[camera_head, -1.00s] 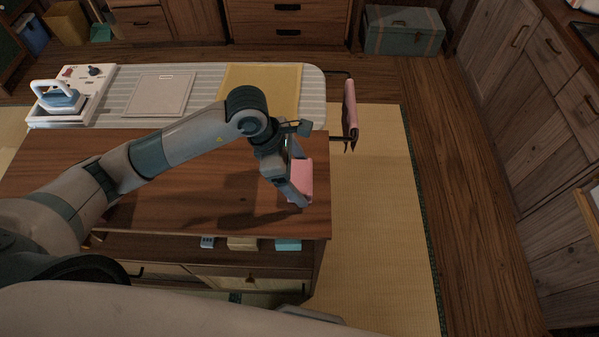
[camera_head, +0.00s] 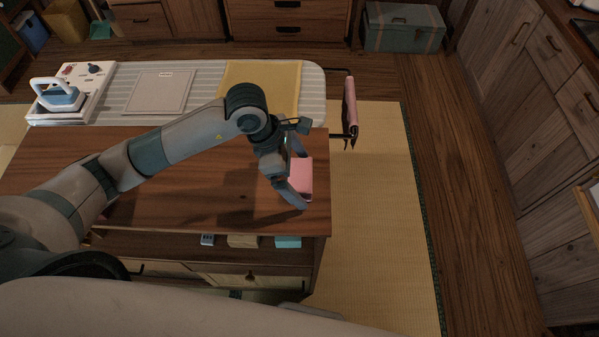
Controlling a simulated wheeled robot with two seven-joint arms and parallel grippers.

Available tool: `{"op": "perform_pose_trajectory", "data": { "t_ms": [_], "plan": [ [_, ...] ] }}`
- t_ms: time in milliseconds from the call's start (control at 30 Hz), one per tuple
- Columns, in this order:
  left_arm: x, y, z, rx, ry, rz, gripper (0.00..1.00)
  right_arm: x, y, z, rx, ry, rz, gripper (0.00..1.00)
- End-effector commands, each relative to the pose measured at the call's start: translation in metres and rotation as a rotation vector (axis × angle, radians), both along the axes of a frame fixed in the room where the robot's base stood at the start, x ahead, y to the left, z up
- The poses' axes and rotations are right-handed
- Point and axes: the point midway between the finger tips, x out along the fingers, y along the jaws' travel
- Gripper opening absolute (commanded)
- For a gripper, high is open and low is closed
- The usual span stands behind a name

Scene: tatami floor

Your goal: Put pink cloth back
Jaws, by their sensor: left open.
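A folded pink cloth (camera_head: 302,177) lies on the right end of the brown wooden table top, close to its right edge. My left gripper (camera_head: 298,176) is over it with its fingers spread apart. The near finger is at the cloth's left and front side, and the other finger is at its far side. The arm and near finger hide part of the cloth's left side. I cannot tell whether the fingers touch it. Another pink cloth (camera_head: 351,103) hangs on a dark rail at the right end of the ironing board. My right gripper is out of view.
The striped ironing board (camera_head: 209,83) stands behind the table (camera_head: 215,185), bearing a yellow cloth (camera_head: 285,78), a pale square board (camera_head: 160,92) and an iron (camera_head: 60,96) on the left. Small items, including a teal one (camera_head: 288,242), sit on the shelf below. Tatami at right is clear.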

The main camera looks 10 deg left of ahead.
Motion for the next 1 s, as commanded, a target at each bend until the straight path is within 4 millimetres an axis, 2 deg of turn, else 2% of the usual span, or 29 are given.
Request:
{"op": "perform_pose_trajectory", "data": {
  "t_ms": [167, 600, 800, 1000],
  "plan": [
    [0.0, 0.009, 0.018, 0.0, -0.006, 0.0, 1.0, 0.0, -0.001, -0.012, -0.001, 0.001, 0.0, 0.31],
    [-0.006, 0.037, 0.088, 0.001, -0.007, 0.0, 1.0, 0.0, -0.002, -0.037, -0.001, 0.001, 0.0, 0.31],
    [-0.008, 0.043, 0.104, 0.001, -0.002, 0.0, 1.0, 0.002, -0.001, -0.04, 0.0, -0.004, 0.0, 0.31],
    [-0.009, 0.044, 0.108, 0.001, -0.002, 0.0, 1.0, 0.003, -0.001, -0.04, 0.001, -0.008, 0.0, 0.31]
  ]
}}
